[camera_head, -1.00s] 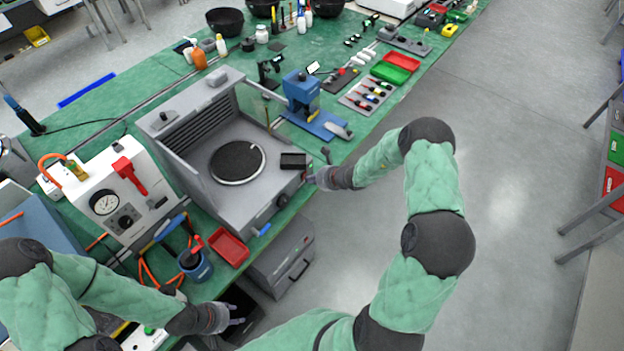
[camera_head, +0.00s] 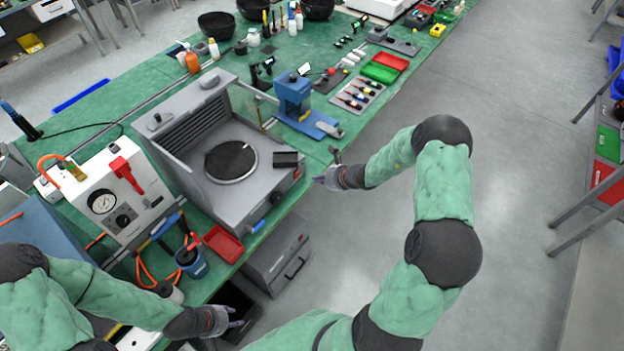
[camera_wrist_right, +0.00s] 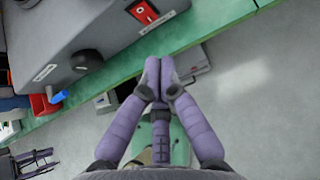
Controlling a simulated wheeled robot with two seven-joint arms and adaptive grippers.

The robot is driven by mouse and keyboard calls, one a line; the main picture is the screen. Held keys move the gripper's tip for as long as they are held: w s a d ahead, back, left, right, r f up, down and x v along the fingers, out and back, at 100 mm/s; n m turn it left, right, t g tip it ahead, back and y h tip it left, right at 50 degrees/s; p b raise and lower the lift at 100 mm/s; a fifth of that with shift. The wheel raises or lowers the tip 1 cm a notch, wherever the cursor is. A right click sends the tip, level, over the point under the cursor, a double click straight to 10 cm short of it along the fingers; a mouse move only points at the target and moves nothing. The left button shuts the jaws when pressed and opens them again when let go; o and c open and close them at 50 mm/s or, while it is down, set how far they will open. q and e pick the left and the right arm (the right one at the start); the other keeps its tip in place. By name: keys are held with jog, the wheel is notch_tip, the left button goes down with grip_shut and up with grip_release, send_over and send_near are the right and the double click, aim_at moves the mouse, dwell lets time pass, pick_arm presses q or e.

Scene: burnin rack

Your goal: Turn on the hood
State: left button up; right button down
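The hood (camera_head: 268,196) is a grey open-topped box with a round dark mesh plate, standing on the green bench in the head view. A red rocker switch in a black frame sits on its front panel (camera_head: 297,175); it shows larger in the right wrist view (camera_wrist_right: 142,12). Whether the switch is on or off I cannot tell. My right gripper (camera_head: 317,180) is just off the front panel near the switch, apart from it. Its fingers (camera_wrist_right: 159,62) are together and empty. My left gripper (camera_head: 240,318) is low in front of the bench, fingers apart, empty.
A dark knob (camera_wrist_right: 85,60) and a blue handle (camera_wrist_right: 58,97) are on the hood's front. A red tray (camera_head: 223,243) lies left of it, and a blue press (camera_head: 296,98) stands behind it. Clear floor lies right of the bench.

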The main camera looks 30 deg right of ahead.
jog(key=v, duration=0.6)
jog(key=shift+w+r+p, duration=0.2)
jog(key=shift+w+p, duration=0.05)
jog(key=shift+p, duration=0.1)
jog(key=shift+s, duration=0.1)
jog(key=shift+f, duration=0.1)
notch_tip(320, 180, down, 5)
jog(key=s+d+t+y+b, duration=0.1)
jog(key=s+t+b, duration=0.1)
jog(key=b, duration=0.8)
jog(key=shift+s+f+t+y, duration=0.2)
jog(key=shift+s+t+y, duration=0.15)
jog(key=shift+t, duration=0.25)
jog(key=b, duration=0.3)
send_near(297, 174)
jog(key=w+a+f, duration=0.1)
jog(key=w+f, duration=0.3)
jog(key=f, duration=0.1)
jog(key=shift+w+a+f, duration=0.15)
jog(key=shift+w+a, duration=0.3)
jog(key=shift+w, duration=0.25)
